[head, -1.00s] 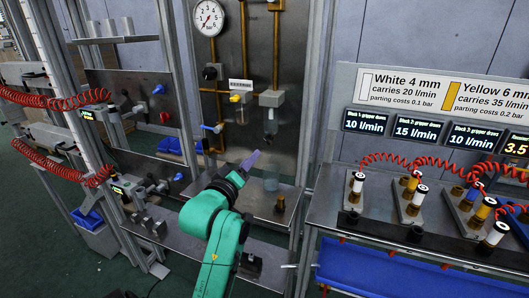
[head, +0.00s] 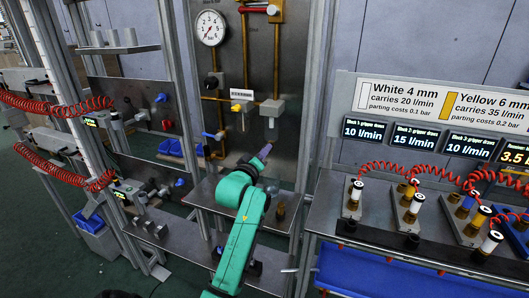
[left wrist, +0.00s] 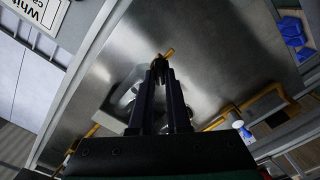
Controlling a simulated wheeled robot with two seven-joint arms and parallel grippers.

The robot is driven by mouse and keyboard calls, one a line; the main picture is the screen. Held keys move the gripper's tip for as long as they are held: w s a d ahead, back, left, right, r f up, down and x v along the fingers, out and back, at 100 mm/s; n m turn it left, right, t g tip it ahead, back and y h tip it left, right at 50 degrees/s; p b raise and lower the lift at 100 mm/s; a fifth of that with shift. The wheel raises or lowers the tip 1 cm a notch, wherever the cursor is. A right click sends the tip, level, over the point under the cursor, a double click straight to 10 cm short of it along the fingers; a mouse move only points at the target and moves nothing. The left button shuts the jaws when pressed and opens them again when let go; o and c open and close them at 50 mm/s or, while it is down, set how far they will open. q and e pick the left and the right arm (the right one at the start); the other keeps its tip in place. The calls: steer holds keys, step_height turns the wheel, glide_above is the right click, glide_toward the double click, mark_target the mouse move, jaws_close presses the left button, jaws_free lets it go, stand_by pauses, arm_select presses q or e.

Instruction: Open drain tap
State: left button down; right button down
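My left gripper (head: 265,151) is in front of the steel panel, just below a grey unit (head: 271,108) with a clear bowl (head: 271,131). In the left wrist view the two dark fingers (left wrist: 160,76) point at a small black fitting with an orange-yellow lever (left wrist: 167,53), which appears just beyond the tips. I take this to be the drain tap, but its link to the bowl is unclear. A gap shows between the fingers, and nothing is visibly held. Whether the tips touch the fitting cannot be told. My right gripper is not in view.
A pressure gauge (head: 210,28), a red handle (head: 257,9), a yellow knob (head: 238,107) and a blue lever (head: 211,136) are on or near the panel. A steel shelf (head: 228,192) lies below. A bench with gripper blocks (head: 408,206) and red coiled hoses stands at right.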

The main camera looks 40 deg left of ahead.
arm_select(q)
steer(key=shift+m, duration=0.4)
steer(key=m+p, duration=0.2)
steer(key=m, duration=0.6)
steer(key=shift+d, duration=0.15)
steer(key=shift+m, duration=0.4)
steer(key=c, duration=0.9)
jaws_free()
steer(key=shift+w, duration=0.1)
